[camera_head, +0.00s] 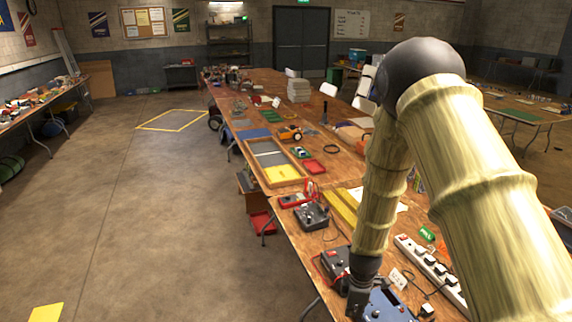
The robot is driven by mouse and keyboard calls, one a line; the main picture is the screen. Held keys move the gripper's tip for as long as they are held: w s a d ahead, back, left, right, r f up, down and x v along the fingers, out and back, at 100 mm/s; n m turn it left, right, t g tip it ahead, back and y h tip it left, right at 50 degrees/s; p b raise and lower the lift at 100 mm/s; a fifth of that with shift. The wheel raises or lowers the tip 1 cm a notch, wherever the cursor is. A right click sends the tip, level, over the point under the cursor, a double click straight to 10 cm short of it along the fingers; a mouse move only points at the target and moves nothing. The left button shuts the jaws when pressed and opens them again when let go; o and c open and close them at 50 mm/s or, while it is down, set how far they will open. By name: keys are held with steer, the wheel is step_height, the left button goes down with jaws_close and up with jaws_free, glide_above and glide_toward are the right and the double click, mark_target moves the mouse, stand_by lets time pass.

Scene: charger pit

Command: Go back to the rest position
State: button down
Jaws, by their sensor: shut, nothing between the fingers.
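My arm reaches in from the right side of the head view and bends down over the long wooden table (262,98). My gripper (355,308) is the small dark end at the bottom of the forearm, low in the picture. It appears shut and empty, beside a blue box with knobs (388,308). A black charger box (336,262) stands just behind and left of it. I cannot tell whether the gripper touches either one. The arm hides part of the table behind it.
A white power strip (432,266) lies right of the gripper. A black controller (312,215), yellow bars (341,208) and a wooden tray (283,174) lie farther along the table.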

steer(key=s+d+f+m, duration=0.1)
steer(key=s+f+m, duration=0.4)
steer(key=s, duration=0.4)
steer(key=s+d+f+m, duration=0.2)
steer(key=s+f+m, duration=0.1)
steer(key=s+f, duration=0.55)
steer(key=s+m, duration=0.7)
steer(key=s, duration=0.9)
step_height(320, 180, down, 8)
steer(key=b, duration=0.7)
steer(key=shift+a, duration=0.25)
